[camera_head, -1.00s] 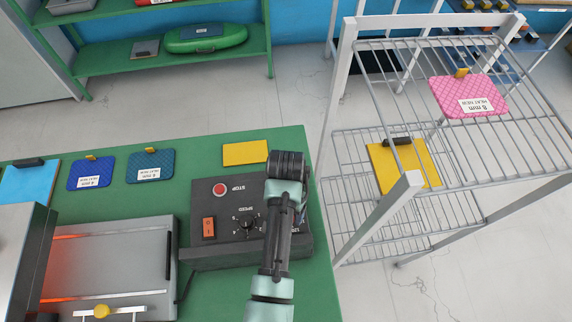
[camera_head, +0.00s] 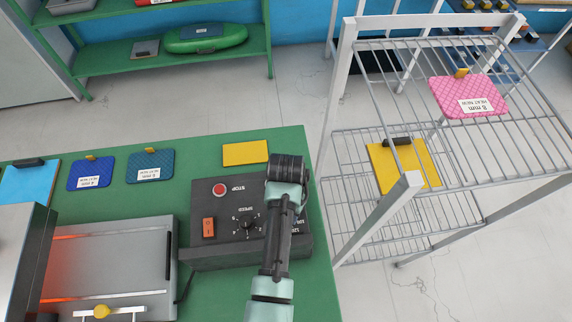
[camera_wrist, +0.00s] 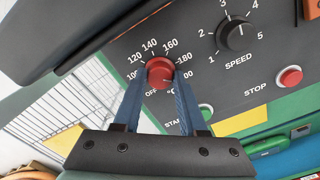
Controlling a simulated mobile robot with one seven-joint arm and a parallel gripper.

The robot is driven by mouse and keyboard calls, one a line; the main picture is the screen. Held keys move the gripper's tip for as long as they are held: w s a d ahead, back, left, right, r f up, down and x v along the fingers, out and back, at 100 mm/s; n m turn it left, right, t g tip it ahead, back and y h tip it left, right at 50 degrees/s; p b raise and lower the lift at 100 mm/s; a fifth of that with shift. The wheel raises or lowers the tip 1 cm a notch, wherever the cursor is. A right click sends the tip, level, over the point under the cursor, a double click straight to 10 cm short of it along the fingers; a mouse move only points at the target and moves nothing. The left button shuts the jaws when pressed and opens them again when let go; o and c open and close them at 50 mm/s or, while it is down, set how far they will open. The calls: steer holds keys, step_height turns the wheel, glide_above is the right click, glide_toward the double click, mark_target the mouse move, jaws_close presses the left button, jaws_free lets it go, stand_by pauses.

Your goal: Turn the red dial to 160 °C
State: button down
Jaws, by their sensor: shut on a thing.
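The red dial (camera_wrist: 159,73) sits on the dark control panel (camera_wrist: 200,60) in the wrist view, inside a printed ring of numbers that includes 120, 140, 160, 180 and OFF. My gripper (camera_wrist: 160,86) has its two blue fingers on either side of the dial, shut on it. The fingers cover part of the numbers at the lower left and right. I cannot clearly tell which number the dial's pointer faces. In the head view, my arm hides the dial, and only a few of its numbers show at the panel's right side.
The black speed knob (camera_wrist: 236,36) and red stop button (camera_wrist: 289,76) are beside the dial. An orange switch (camera_head: 208,227) is on the same panel. A heater unit (camera_head: 110,255) stands to the left. A wire rack (camera_head: 460,130) stands right of the green table (camera_head: 225,145).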

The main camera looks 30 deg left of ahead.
steer(key=shift+n, duration=0.3)
steer(key=n+p, duration=0.1)
steer(key=n, duration=0.1)
steer(key=shift+r+n+p, duration=0.15)
steer(key=shift+n+p, duration=0.15)
steer(key=shift+n, duration=0.1)
steer(key=n+p, duration=0.1)
steer(key=n, duration=0.3)
steer(key=shift+p, duration=0.3)
steer(key=n+p, duration=0.1)
steer(key=n, duration=0.3)
steer(key=shift+n, duration=0.4)
steer(key=shift+w+n+p, duration=0.1)
steer(key=shift+n+p, duration=0.25)
steer(key=shift+n, duration=1.35)
steer(key=shift+c, duration=2.3)
jaws_free()
